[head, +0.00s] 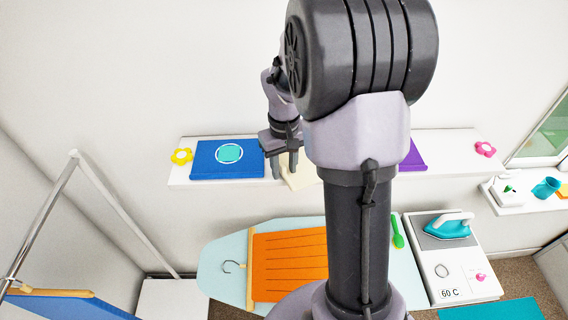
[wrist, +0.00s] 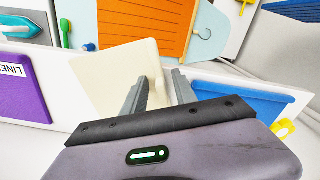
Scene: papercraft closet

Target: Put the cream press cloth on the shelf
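The cream press cloth (wrist: 108,72) is a flat pale square with a small raised tab (wrist: 158,82). It lies turned at an angle on the white shelf (wrist: 52,68), and its far side overlaps the shelf's front edge in the wrist view. In the head view my arm hides much of the cloth (head: 299,177). My gripper (wrist: 160,76) is open over the cloth, with its fingers apart and the tab between their tips. It also shows above the shelf in the head view (head: 285,170). I cannot tell whether the fingers touch the cloth.
On the shelf, a blue folded piece (head: 212,167) lies left of the cloth and a purple one (head: 413,156) right. Yellow (head: 182,156) and pink (head: 485,149) flowers sit near its ends. Below are an ironing board (head: 228,272) with orange cloth (head: 280,262) and an iron (head: 448,228).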

